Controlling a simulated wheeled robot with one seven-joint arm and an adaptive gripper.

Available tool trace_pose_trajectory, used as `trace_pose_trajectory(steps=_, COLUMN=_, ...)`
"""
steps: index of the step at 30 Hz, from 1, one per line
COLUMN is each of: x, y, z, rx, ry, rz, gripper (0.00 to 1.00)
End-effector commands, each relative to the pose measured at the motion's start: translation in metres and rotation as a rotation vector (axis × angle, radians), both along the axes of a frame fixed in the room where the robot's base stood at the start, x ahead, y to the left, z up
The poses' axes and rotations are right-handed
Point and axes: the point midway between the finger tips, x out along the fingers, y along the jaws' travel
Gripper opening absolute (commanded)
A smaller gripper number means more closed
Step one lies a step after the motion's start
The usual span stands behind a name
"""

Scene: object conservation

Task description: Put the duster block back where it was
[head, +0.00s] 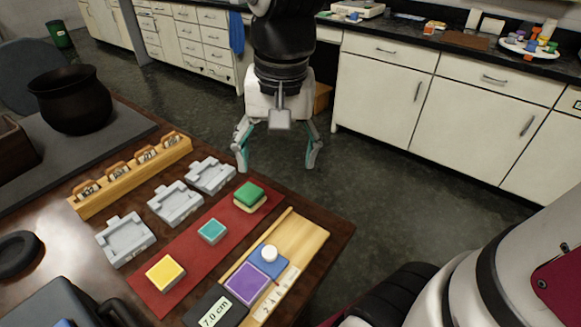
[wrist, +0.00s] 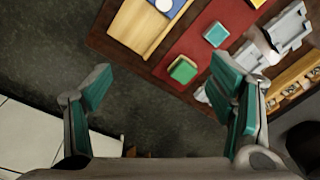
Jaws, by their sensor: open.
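No block is labelled as the duster, so I cannot tell for sure which one it is. On the red mat (head: 240,222) lie a yellow block (head: 165,273), a smaller teal block (head: 212,231) and a green block with a cream lower layer (head: 250,194). A purple block (head: 247,284) lies on the wooden board (head: 304,233). My gripper (head: 277,167) is open and empty, above the floor beyond the table's far edge. In the wrist view, the green block (wrist: 182,70) and teal block (wrist: 216,34) lie ahead of the open fingers (wrist: 160,84).
Grey moulded trays (head: 127,240) line the mat's left side, with a wooden rack (head: 131,176) behind. A dark pot (head: 74,98) stands farther left. A blue square with a white knob (head: 269,253) and a "7.0 cm" block (head: 215,308) are near the board.

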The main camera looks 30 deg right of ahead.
Motion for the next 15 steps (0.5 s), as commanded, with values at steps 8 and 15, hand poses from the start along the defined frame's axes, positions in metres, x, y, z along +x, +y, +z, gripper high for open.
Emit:
trace_pose_trajectory(steps=8, x=-0.097, y=0.0, z=0.012, rx=-0.048, ry=-0.063, rz=0.338, gripper=0.76)
trace_pose_trajectory(steps=15, x=-0.137, y=0.0, z=0.005, rx=-0.079, ry=-0.084, rz=0.499, gripper=0.76)
